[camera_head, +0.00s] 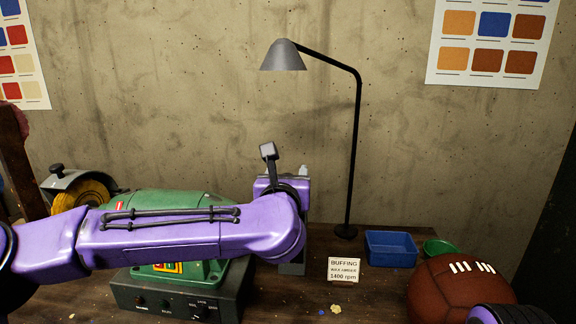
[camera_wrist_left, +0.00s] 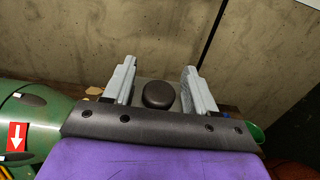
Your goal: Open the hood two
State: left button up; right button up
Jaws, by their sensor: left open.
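The green buffing machine (camera_head: 150,203) stands on the bench, partly hidden by my left arm. At its left end a metal hood (camera_head: 82,178) with a dark knob sits over a yellow wheel (camera_head: 82,197). The machine's right end is hidden behind my arm. In the left wrist view, a dark round knob (camera_wrist_left: 159,94) shows between the two grey fingers of my left gripper (camera_wrist_left: 157,72). The fingers are spread, with a gap on both sides of the knob. I cannot tell the knob's depth relative to the fingertips. My right gripper is out of view.
A black lamp (camera_head: 356,150) stands behind the gripper. To the right are a sign (camera_head: 344,270), a blue tray (camera_head: 391,249), a green bowl (camera_head: 440,247) and a brown leather ball (camera_head: 455,288).

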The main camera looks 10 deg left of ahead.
pick_arm(q)
jog(key=shift+w, duration=0.45)
grip_shut()
jog(key=shift+w+r+p, duration=0.15)
jog(key=shift+r+p, duration=0.2)
jog(key=shift+p, duration=0.15)
jog(key=w+r+g+p, duration=0.1)
jog(key=w+p, duration=0.1)
jog(key=p, duration=0.2)
jog(key=w+r+g+p, duration=0.1)
jog(key=r+g+p, duration=0.1)
jog(key=p, duration=0.3)
jog(key=shift+w+r, duration=0.2)
jog(key=shift+w, duration=0.2)
jog(key=w+g+p, duration=0.1)
jog(key=w+p, duration=0.2)
jog(key=w+g+p, duration=0.1)
jog(key=w+p, duration=0.1)
jog(key=p, duration=0.2)
jog(key=shift+w+r+g, duration=0.2)
jog(key=shift+w+g, duration=0.1)
jog(key=shift+w, duration=0.1)
